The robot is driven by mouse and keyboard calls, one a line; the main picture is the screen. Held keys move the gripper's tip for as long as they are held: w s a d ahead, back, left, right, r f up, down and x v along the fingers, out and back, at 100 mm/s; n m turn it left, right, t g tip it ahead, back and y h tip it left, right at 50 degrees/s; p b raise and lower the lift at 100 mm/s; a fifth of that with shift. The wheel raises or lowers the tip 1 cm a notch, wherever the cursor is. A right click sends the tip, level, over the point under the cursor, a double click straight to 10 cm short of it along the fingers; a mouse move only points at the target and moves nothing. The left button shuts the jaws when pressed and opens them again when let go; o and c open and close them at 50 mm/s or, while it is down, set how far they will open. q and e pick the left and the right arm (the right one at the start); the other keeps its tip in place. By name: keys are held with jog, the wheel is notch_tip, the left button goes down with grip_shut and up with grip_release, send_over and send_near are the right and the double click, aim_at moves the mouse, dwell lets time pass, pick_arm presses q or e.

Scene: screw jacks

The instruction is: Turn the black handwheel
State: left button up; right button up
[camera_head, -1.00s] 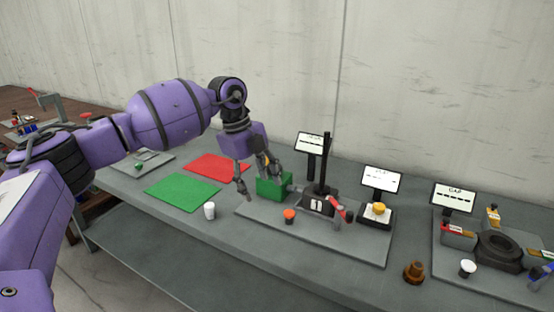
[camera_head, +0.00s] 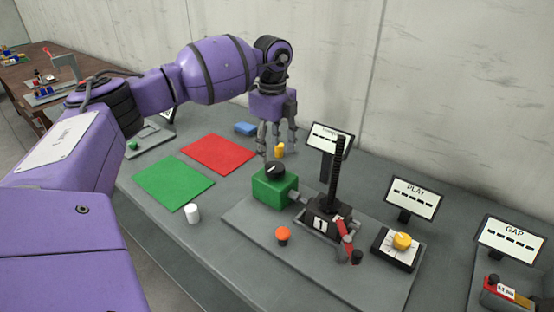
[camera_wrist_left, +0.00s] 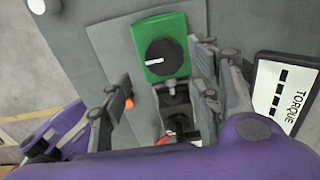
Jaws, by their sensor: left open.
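The black handwheel (camera_head: 275,170) is a round knob with a white mark, lying flat on top of the green box (camera_head: 272,189). A shaft joins the box to the screw jack (camera_head: 326,216) on its right. My left gripper (camera_head: 278,151) is open and empty, pointing down, and shows just behind the handwheel in the head view. In the left wrist view the handwheel (camera_wrist_left: 164,57) lies beyond the spread fingers (camera_wrist_left: 155,95), closer to the right-hand one. No finger visibly touches it. My right gripper is not in view.
The TORQUE display (camera_wrist_left: 287,96) stands beside the right-hand fingers. An orange button (camera_head: 282,234), a red-handled lever (camera_head: 345,238) and a yellow knob (camera_head: 402,241) sit nearby.

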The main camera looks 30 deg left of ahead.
aim_at(274, 167)
pick_arm(q)
jog(key=shift+w+f, duration=0.1)
jog(key=shift+f, duration=2.7)
jog(key=c, duration=1.1)
